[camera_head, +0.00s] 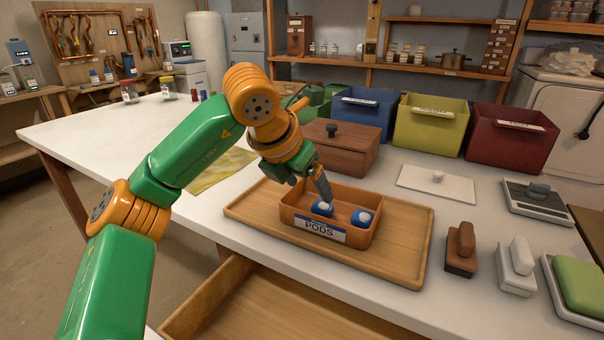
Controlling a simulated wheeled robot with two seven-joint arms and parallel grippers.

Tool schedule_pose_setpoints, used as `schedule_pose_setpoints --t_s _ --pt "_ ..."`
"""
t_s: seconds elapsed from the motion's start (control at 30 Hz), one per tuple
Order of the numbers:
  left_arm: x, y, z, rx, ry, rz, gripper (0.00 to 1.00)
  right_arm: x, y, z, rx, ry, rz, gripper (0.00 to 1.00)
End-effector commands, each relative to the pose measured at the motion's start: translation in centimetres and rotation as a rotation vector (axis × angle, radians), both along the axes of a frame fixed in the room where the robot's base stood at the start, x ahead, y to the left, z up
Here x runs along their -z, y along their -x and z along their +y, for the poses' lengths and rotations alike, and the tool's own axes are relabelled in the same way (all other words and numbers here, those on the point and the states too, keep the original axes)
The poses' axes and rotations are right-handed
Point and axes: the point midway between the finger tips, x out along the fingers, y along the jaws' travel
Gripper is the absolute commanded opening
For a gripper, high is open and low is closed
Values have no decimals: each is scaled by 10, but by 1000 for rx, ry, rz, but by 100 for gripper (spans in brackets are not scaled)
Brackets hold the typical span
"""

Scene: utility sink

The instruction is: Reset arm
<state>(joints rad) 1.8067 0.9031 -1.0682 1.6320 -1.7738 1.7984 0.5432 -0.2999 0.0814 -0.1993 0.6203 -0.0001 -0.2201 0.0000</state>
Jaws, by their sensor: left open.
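My left arm, green and orange, comes in from the left over the white table. Its left gripper (322,189) points down into the orange-brown box labelled PODS (372,232). It is open, with its fingertips just above or beside a blue and white pod (322,208); I cannot tell whether they touch it. A second blue and white pod (361,218) lies to the right in the same box. The box stands on a wooden tray (411,262). My right gripper does not show.
Behind stand a wooden lidded box (340,151) and blue (362,113), yellow-green (430,130) and dark red (511,140) bins. A white lid (437,184), a scale (537,200), a brown block (461,250) and a white block (515,267) lie right. An open drawer (215,296) projects in front. The left tabletop (95,130) is mostly clear.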

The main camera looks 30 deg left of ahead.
Motion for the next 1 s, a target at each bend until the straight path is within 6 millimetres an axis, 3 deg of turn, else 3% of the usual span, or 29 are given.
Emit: schedule_pose_setpoints --t_s 0.1,0.2,0.67,0.73,0.9,1.0 --pt "-23 13 0 0 0 -5 83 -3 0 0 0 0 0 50" --pt "-31 19 0 0 -1 -3 83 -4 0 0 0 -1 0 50" --pt "-35 21 1 -2 1 -5 83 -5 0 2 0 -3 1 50" --pt "-50 21 1 -2 1 -6 83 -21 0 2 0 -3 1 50" --pt "-129 21 1 -2 1 -6 83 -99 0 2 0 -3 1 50" --pt "-161 21 1 -3 1 -6 83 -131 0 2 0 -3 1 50"
